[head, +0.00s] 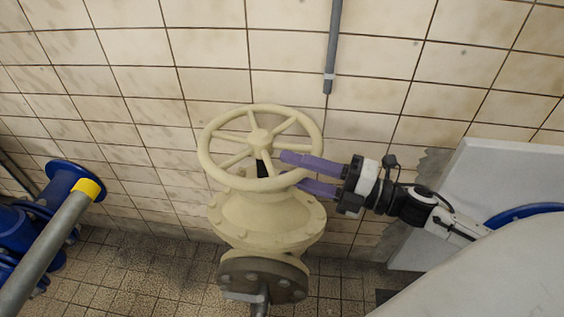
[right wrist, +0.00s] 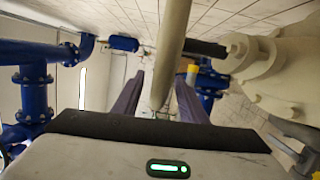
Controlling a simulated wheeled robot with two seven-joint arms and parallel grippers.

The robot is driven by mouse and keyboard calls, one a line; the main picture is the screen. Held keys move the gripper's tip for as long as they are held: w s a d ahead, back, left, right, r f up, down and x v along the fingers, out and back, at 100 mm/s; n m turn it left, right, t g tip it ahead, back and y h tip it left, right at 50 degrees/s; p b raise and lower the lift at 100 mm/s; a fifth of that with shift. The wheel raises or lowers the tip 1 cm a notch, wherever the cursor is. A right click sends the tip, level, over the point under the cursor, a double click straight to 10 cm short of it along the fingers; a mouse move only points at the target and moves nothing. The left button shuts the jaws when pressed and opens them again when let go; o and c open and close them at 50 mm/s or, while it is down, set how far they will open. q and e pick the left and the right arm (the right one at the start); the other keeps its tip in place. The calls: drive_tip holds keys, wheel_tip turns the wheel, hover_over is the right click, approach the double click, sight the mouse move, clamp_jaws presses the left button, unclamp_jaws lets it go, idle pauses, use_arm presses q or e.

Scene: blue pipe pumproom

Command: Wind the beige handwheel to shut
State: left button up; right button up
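The beige handwheel (head: 211,133) sits on top of a beige valve body (head: 262,222), in the middle of the head view. It has a round rim, several spokes and a central hub. My right gripper (head: 291,169) reaches in from the right, its purple fingers at the wheel's right front rim. In the right wrist view the beige rim (right wrist: 172,45) runs between the two fingers (right wrist: 159,76). A gap shows beside the rim, so the fingers look open around it. Contact cannot be told. My left gripper is not in view.
A tiled wall (head: 130,70) stands close behind the wheel, with a grey vertical pipe (head: 334,45) on it. Blue pipework (head: 72,180) and a grey pipe with a yellow band (head: 88,188) are at the left. A pale slab (head: 480,175) stands at the right.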

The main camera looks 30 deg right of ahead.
sight(261, 142)
drive_tip(key=shift+x, duration=1.4)
clamp_jaws()
